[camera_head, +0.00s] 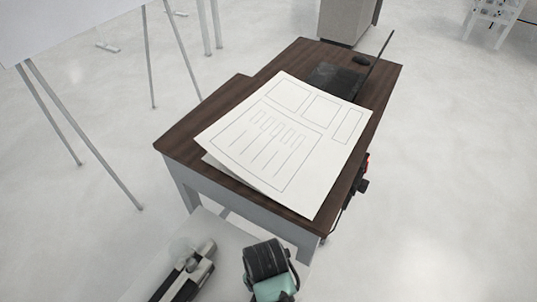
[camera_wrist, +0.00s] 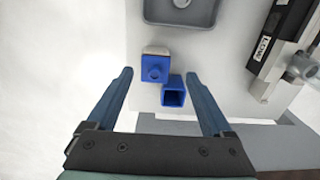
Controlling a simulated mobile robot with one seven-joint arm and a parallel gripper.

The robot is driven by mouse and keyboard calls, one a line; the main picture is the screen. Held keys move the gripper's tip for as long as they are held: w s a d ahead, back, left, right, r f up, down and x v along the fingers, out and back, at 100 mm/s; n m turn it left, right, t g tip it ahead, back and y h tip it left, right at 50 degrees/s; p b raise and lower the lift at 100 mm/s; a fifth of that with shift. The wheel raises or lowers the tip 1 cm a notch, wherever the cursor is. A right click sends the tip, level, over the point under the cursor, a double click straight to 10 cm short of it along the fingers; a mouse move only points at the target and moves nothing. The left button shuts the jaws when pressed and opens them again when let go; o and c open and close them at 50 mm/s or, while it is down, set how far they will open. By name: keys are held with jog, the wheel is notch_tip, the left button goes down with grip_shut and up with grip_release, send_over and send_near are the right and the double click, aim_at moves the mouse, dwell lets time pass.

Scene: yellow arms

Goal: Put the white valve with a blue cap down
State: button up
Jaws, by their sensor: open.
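In the wrist view, the white valve with a blue cap (camera_wrist: 155,67) stands on a pale surface. Its blue part faces the camera, and a white edge shows at its top. My gripper (camera_wrist: 154,73) is open, with one finger to the left of the valve and the other to the right. Gaps show between the fingers and the valve. A hollow blue square piece (camera_wrist: 173,91) is beside the valve at its lower right, closer to the right finger. The head view does not show the valve.
A grey tray (camera_wrist: 180,10) lies beyond the valve. A black and silver device labelled "LOW" (camera_wrist: 283,45) is at the right. In the head view, a dark wooden desk (camera_head: 180,146) carries a large paper sheet (camera_head: 290,135) and a laptop (camera_head: 335,80).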

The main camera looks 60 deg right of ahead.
jog(key=shift+s+d+f+p, duration=0.1)
jog(key=shift+f+p, duration=0.05)
jog(key=shift+f, duration=0.85)
jog(key=shift+s+f+p, duration=0.15)
jog(key=shift+f+p, duration=0.05)
jog(key=shift+f, duration=0.8)
jog(key=shift+s+d+f+p, duration=0.1)
jog(key=shift+f+p, duration=0.05)
jog(key=shift+f, duration=0.85)
grip_shut()
